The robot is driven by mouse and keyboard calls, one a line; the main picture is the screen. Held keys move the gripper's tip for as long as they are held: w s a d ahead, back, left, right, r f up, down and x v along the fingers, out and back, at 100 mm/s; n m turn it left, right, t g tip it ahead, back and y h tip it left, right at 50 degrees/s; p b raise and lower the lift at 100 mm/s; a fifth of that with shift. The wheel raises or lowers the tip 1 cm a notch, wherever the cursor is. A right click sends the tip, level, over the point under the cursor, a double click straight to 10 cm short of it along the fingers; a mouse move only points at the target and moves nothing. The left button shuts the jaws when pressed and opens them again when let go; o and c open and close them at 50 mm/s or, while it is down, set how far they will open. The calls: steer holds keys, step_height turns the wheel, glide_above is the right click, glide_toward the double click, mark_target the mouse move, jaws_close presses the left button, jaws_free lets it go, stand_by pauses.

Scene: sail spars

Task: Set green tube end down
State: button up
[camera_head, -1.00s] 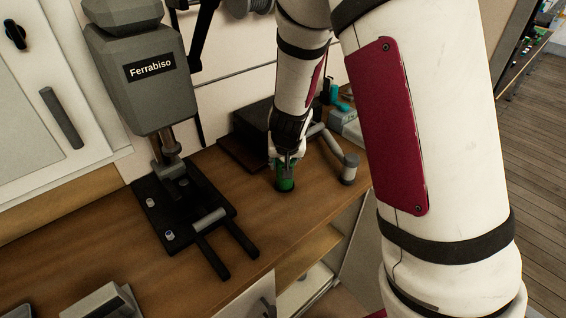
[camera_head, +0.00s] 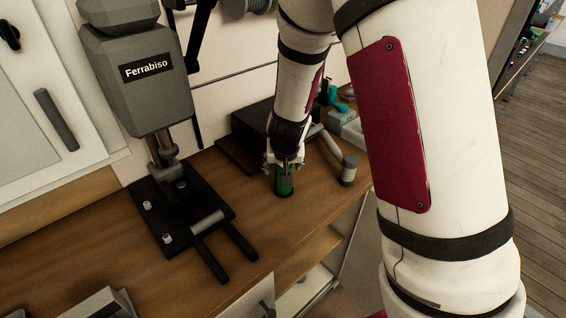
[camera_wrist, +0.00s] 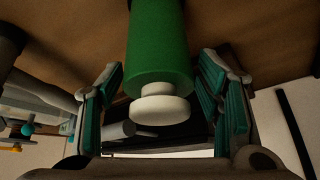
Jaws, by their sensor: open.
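The green tube (camera_head: 284,187) stands upright, or nearly so, on the wooden bench by its front edge. In the wrist view the tube (camera_wrist: 160,50) has a white stepped knob on the end facing my gripper. My gripper (camera_head: 284,170) is over the tube from above. Its teal-padded fingers (camera_wrist: 160,100) are spread to either side, with gaps between them and the tube. The fingers partly hide the tube in the head view. Its far end is cut off in the wrist view.
A grey Ferrabiso press (camera_head: 140,85) with a black base (camera_head: 180,215) stands on the bench to the left. A grey cylinder-ended tool (camera_head: 348,168) lies close on the right. A dark box (camera_head: 252,125) is behind. Bare wood lies between the press and tube.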

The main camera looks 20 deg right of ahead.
steer(key=s+a+r+n+y+p, duration=0.1)
steer(key=s+a+r+y+p, duration=0.15)
steer(key=s+r, duration=0.55)
steer(key=s+a+r+y+p, duration=0.1)
steer(key=s+a+r+p, duration=0.2)
steer(key=r, duration=0.9)
steer(key=s+d+r+n+h, duration=0.1)
steer(key=s+r, duration=0.4)
steer(key=s, duration=0.6)
steer(key=s+d+r+n+h, duration=0.1)
steer(key=s+d+r, duration=0.2)
steer(key=s, duration=0.9)
step_height(320, 180, up, 3)
steer(key=shift+d+f+n, duration=0.2)
steer(key=shift+d+n, duration=0.1)
steer(key=shift+d, duration=0.05)
